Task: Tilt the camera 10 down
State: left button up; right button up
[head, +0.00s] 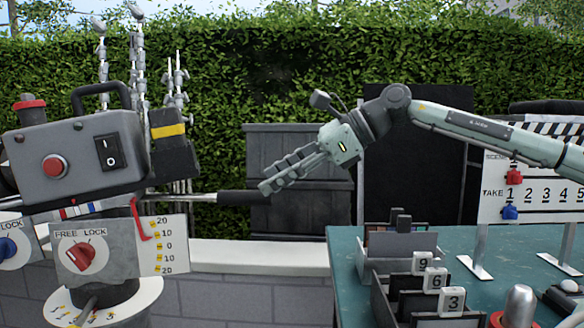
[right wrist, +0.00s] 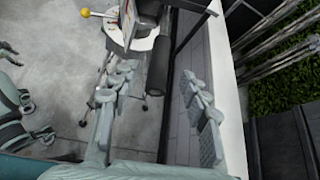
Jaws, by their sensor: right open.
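The camera (head: 75,160) is a grey box with a red button and a top handle, at the left of the head view. A bar with a black grip (head: 238,197) sticks out to its right. Below is a tilt scale (head: 172,250); the red pointer (head: 143,222) ends near its upper 10. A red FREE/LOCK knob (head: 81,256) sits beside the scale; its setting is unclear. My right gripper (head: 268,186) is open at the grip's right end. In the right wrist view the grip (right wrist: 158,66) appears between its fingertips (right wrist: 158,76); contact is unclear. My left gripper is not seen.
A green table (head: 345,250) at the right holds a box of number tiles (head: 400,300) and a clapper board (head: 540,190). Another blue LOCK knob (head: 8,248) is at the far left. A low wall (head: 240,256) and hedge stand behind. Space around the grip looks clear.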

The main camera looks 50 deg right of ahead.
jog(key=shift+v, duration=1.75)
jog(key=shift+f, duration=0.1)
